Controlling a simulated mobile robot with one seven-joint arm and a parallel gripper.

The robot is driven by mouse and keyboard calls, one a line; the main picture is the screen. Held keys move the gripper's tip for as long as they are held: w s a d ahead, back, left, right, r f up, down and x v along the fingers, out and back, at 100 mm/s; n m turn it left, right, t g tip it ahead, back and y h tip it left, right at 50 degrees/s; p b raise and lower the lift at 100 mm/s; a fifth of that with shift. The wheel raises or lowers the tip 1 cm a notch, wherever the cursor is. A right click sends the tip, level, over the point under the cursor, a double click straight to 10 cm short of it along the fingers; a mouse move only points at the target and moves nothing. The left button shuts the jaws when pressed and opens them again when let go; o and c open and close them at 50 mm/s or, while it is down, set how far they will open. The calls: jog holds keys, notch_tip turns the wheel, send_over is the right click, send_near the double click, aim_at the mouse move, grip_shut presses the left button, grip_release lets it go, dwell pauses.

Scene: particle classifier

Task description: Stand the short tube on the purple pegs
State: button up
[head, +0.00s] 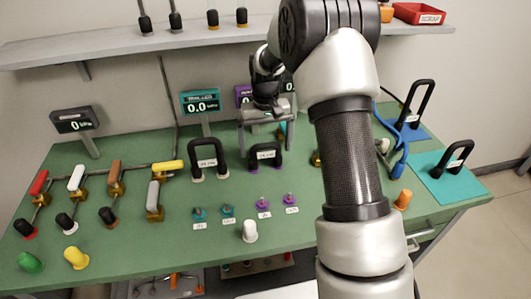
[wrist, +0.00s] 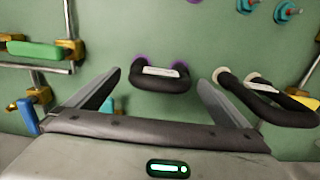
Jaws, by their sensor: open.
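A black U-shaped tube with purple ends (head: 265,154) stands on the green bench; it looks like the short tube, though its label is too small to read. It also shows in the wrist view (wrist: 160,81). My gripper (head: 266,138) is open and empty, just behind and above this tube. In the wrist view its fingers lie to either side of the tube, apart from it. Two purple pegs (head: 263,205) (head: 290,199) stand bare nearer the front edge. In the wrist view one shows partly at the top edge (wrist: 194,1).
A pale-ended black tube (head: 208,156) stands left of the purple-ended one. Two teal pegs (head: 200,214) (head: 228,211) sit left of the purple pegs, with a white cap (head: 250,232) in front. Coloured valve handles fill the left. Black handles stand on blue and teal mats (head: 434,181) at right.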

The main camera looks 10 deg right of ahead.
notch_tip(320, 180, up, 13)
jog(key=p, duration=0.1)
dwell(0.3)
jog(key=s+r+t+p, duration=0.1)
jog(key=s+r+p, duration=0.2)
jog(key=s+r, duration=0.4)
jog(key=s+r+t+p, duration=0.1)
jog(key=s+r+p, duration=0.3)
jog(key=r, duration=0.6)
jog(key=s+r+t+p, duration=0.1)
jog(key=s+r+p, duration=0.1)
jog(key=s, duration=0.8)
jog(key=s+r+t+p, duration=0.2)
jog(key=s+r+p, duration=0.1)
jog(key=s, duration=0.7)
jog(key=shift+r+t, duration=0.2)
jog(key=shift+t, duration=0.1)
